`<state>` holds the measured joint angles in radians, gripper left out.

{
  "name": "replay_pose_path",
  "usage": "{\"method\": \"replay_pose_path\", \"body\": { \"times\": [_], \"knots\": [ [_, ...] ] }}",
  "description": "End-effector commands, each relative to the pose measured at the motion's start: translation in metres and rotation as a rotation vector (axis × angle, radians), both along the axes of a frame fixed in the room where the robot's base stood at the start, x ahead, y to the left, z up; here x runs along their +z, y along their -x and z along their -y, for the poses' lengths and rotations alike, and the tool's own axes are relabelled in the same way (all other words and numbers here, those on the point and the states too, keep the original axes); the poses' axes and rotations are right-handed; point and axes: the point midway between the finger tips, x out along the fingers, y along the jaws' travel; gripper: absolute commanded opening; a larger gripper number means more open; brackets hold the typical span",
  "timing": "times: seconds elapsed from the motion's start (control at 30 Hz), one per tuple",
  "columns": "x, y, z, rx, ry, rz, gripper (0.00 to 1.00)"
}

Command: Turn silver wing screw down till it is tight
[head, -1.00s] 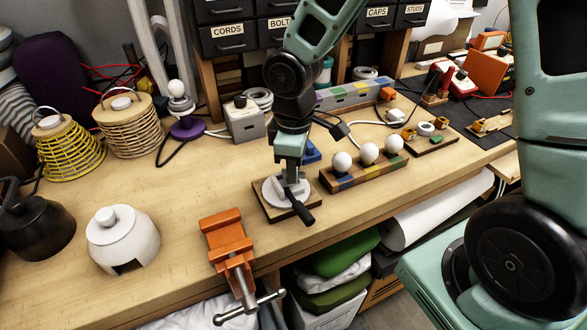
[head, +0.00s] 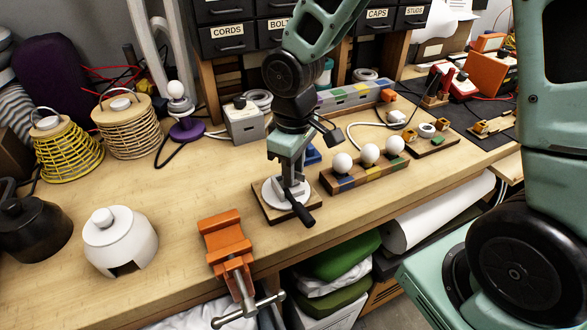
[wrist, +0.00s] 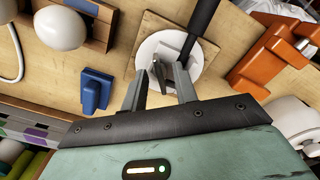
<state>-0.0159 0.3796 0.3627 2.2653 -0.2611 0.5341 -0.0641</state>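A white round disc (head: 272,190) sits on a square wooden base (head: 262,213), with a black handle (head: 302,214) sticking out toward the front. The disc and handle also show in the wrist view (wrist: 146,52) (wrist: 204,22). A small silver upright piece (wrist: 159,74), which looks like the wing screw, stands over the disc between my fingertips. My gripper (head: 287,180) points down over the disc. In the wrist view its two fingers (wrist: 161,82) are spread, with visible gaps around the silver piece. My fingers partly hide the screw; its threads cannot be seen.
An orange vise (head: 226,240) stands at the bench's front edge, left of the base. A wooden block with several white balls (head: 366,174) is close on the right. A small blue block (wrist: 96,90) is behind the base. A white pot (head: 120,242) stands at left.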

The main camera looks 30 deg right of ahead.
Motion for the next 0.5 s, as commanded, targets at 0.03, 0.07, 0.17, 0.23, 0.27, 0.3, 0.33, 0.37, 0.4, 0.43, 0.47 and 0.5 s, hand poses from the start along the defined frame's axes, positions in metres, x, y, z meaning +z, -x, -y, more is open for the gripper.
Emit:
{"method": "replay_pose_path", "body": {
  "times": [0.03,0.07,0.17,0.23,0.27,0.3,0.33,0.37,0.4,0.43,0.47,0.5],
  "knots": [
    [0.0,0.0,0.0,0.0,0.0,0.0,0.29],
    [0.0,0.0,0.0,0.0,0.0,0.0,0.29],
    [0.003,0.0,0.0,0.001,0.0,0.0,0.29],
    [0.007,0.0,0.0,0.001,0.0,0.0,0.29],
    [0.01,0.0,0.0,0.001,0.0,0.0,0.29],
    [0.014,0.0,0.0,0.001,0.0,0.0,0.29],
    [0.017,0.0,0.0,0.001,0.0,0.0,0.29],
    [0.02,0.0,0.0,0.001,0.0,0.0,0.29],
    [0.024,0.0,0.0,0.001,0.0,0.0,0.29],
    [0.027,0.0,0.0,0.001,0.0,0.0,0.29],
    [0.03,0.0,0.0,0.001,0.0,0.0,0.29],
    [0.034,0.0,0.0,0.001,0.001,0.001,0.29]
  ]
}}
